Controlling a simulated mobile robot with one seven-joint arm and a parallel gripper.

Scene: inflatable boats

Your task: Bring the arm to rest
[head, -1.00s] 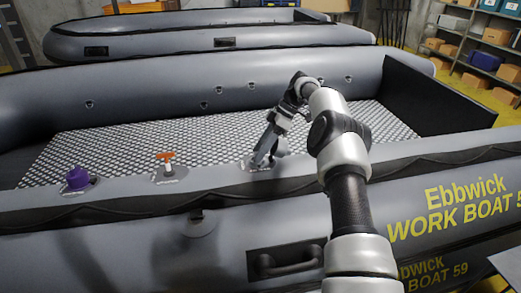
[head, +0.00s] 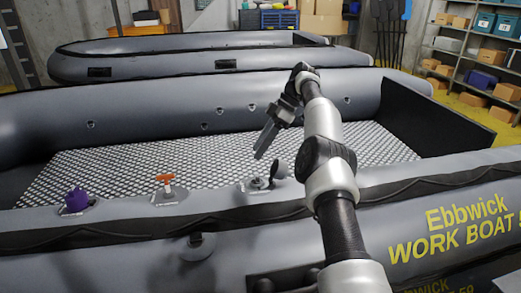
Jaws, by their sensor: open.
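My arm reaches from the bottom right over the near tube of the grey inflatable boat (head: 350,207). My gripper (head: 261,151) is open, with nothing seen between its fingers. It points down and to the left, above the chequered floor and clear of the near tube in the picture. Below it on the tube is a grey valve (head: 258,184) with a dark round cap (head: 279,169) standing up beside it.
An orange T-handle (head: 165,181) and a purple cap (head: 76,199) sit on the near tube to the left. A second boat (head: 200,62) lies behind. Shelves with boxes (head: 480,55) stand at the back right. The chequered floor (head: 130,165) is clear.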

